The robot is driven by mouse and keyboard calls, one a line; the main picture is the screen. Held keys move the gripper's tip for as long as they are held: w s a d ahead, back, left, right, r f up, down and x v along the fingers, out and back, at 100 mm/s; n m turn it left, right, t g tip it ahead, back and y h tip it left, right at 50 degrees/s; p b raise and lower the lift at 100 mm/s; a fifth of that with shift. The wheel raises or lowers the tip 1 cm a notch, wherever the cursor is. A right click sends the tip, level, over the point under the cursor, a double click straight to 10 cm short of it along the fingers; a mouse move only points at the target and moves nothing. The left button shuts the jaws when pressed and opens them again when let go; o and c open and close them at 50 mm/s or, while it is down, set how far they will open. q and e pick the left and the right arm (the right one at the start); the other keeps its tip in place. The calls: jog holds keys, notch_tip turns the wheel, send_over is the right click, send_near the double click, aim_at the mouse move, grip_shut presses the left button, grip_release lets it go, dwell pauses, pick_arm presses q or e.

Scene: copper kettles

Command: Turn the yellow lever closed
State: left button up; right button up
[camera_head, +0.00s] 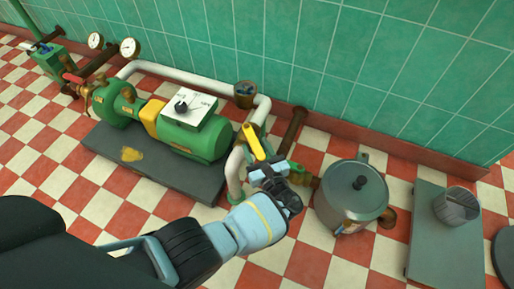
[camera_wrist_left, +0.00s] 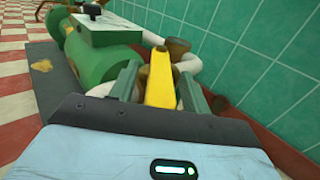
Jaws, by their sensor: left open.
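The yellow lever (camera_head: 253,142) sits on the white pipe beside the green pump, slanting down toward my gripper in the head view. In the left wrist view, the lever (camera_wrist_left: 160,80) stands up between the two green-grey fingers. My left gripper (camera_head: 268,170) is open at the lever's lower end; it also shows in the left wrist view (camera_wrist_left: 160,88). Small gaps seem to show on both sides of the lever, but I cannot tell whether a finger touches it. The lever's lower end and pivot are partly hidden. My right gripper is not in view.
The green pump (camera_head: 195,133) with a white dial box stands on a grey plinth (camera_head: 100,150) to the left. A metal pot (camera_head: 350,195) is close on the right. A green-tiled wall (camera_head: 330,60) is behind. Checkered floor lies open in front.

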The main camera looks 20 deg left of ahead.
pick_arm(q)
jog(key=shift+s+d, duration=0.1)
jog(key=shift+s, duration=0.05)
jog(key=p+v, duration=0.2)
jog(key=v, duration=0.5)
jog(key=shift+s+d, duration=0.15)
jog(key=shift+s, duration=0.05)
jog(key=shift+c, duration=0.5)
